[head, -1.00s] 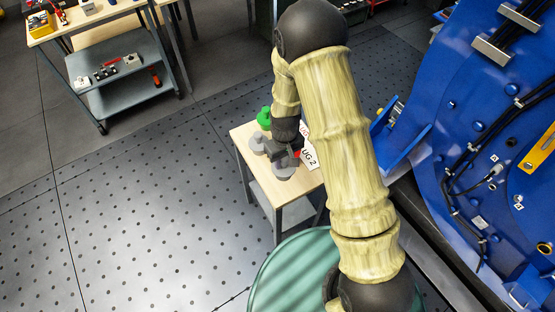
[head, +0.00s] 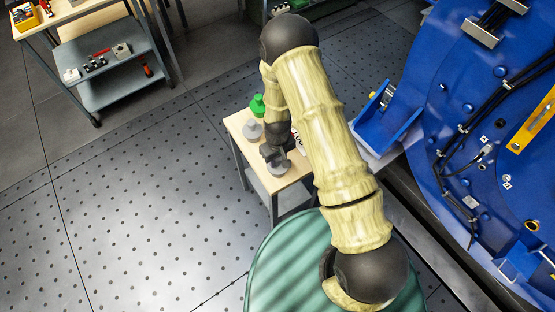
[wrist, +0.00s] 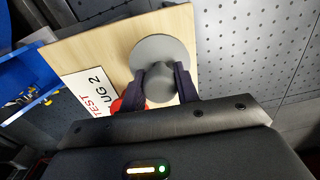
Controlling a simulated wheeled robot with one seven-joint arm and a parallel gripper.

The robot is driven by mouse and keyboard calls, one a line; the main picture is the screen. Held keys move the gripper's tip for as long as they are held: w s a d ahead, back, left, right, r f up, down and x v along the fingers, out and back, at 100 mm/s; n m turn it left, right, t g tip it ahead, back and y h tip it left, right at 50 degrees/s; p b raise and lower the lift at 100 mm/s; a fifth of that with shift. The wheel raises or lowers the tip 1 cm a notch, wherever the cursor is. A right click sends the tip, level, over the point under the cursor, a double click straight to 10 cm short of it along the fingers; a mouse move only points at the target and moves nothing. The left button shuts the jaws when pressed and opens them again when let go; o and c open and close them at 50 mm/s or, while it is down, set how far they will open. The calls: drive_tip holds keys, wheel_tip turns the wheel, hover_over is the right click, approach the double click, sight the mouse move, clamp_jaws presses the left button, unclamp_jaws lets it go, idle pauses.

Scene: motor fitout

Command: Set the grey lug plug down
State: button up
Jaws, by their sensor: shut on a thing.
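The grey lug plug (wrist: 151,50), a round disc with a thick knob, is between the fingers of my gripper (wrist: 160,82) in the wrist view. The fingers are shut on its knob. In the head view my gripper (head: 270,153) holds the plug (head: 279,167) over the front part of a small wood-topped table (head: 237,122). I cannot tell whether the disc touches the tabletop. A white card reading "TEST" and "UG 2" (wrist: 94,88) lies beside the plug in the wrist view; my arm mostly hides it in the head view.
A lighter grey plug (head: 251,130) and a green plug (head: 257,104) stand at the table's back left. A blue machine frame (head: 450,130) is to the right. A green round drum (head: 275,270) is in front. A grey trolley (head: 105,65) stands back left. Open floor lies left.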

drive_tip(key=shift+f, duration=0.8)
drive_tip(key=o, duration=1.1)
wheel_tip(320, 180, up, 12)
drive_tip(key=b, duration=0.3)
